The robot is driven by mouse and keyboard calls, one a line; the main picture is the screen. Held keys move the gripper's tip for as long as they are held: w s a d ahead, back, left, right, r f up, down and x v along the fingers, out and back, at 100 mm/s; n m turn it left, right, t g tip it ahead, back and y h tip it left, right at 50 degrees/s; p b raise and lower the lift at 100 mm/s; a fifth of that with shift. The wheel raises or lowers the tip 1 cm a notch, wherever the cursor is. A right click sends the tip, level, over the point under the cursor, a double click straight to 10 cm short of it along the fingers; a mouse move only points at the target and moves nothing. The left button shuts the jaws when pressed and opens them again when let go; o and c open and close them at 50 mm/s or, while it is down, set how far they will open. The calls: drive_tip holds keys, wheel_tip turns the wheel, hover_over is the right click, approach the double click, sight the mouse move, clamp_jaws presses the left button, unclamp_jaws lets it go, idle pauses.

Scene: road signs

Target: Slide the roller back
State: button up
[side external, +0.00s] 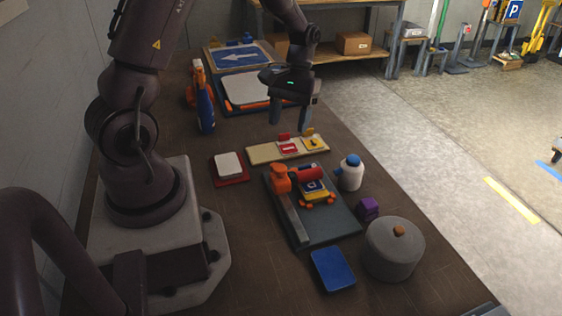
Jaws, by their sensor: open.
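The roller (308,173) is a red cylinder in the side external view. It is joined to an orange block (281,178) at the far end of a grey rail. The rail runs along the left side of a dark base plate (328,226). A small blue and yellow sign piece (313,187) on an orange-footed holder sits under or just in front of the roller; I cannot tell whether they touch. My gripper (289,119) is open and empty. It hangs above the table, beyond the roller and over the far side of the cream strip.
The cream strip (262,153) holds red and yellow pieces behind the base plate. A white bottle with blue cap (350,175), purple block (368,208) and grey lidded pot (393,251) stand at right. A blue pad (332,270) lies in front. A spray bottle (204,105) stands far left.

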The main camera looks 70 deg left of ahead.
sight(280, 167)
drive_tip(key=x, duration=1)
